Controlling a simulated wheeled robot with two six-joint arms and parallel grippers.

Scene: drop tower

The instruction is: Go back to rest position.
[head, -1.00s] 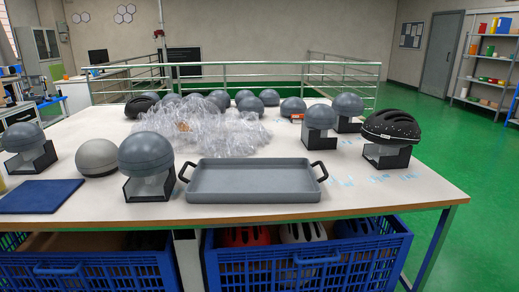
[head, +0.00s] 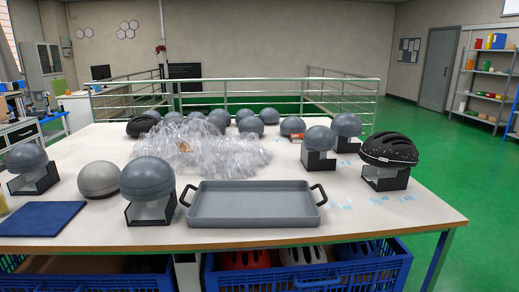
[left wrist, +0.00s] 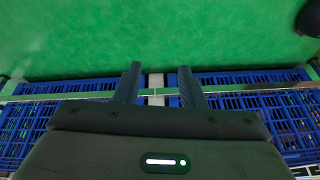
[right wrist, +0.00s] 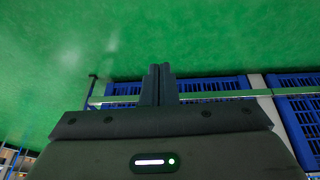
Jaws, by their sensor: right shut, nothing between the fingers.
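My left gripper (left wrist: 160,84) shows in the left wrist view with its two dark fingers apart and nothing between them. My right gripper (right wrist: 157,82) shows in the right wrist view with its fingers together and nothing held. Neither arm shows in the head view.
A white table (head: 140,250) carries a grey tray (head: 253,234), a black helmet (head: 388,149), several grey domes, a blue mat (head: 38,219) and a heap of clear plastic (head: 205,153). Blue crates (head: 310,279) stand under its front edge. Green floor (head: 475,200) is clear at right.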

